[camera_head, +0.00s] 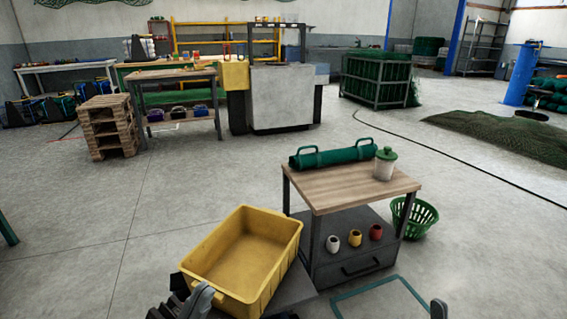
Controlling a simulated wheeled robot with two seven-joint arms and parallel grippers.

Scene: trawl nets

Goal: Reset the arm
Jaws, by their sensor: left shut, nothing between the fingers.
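My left gripper (188,302) is at the bottom edge of the head view, just in front of the near left corner of a yellow crate (222,289). It is shut with nothing in it, and most of its arm is out of the picture. A small grey piece, which seems to be part of my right gripper (438,309), shows at the bottom right edge. Whether it is open or shut cannot be seen. The crate looks empty and rests on a dark surface.
A wood-topped workbench (335,188) stands ahead, with a green roll (337,157) and a lidded jar (385,164) on top. White, yellow and red cups sit on its lower shelf. A green basket (418,218) stands right of it. Open floor lies left and right.

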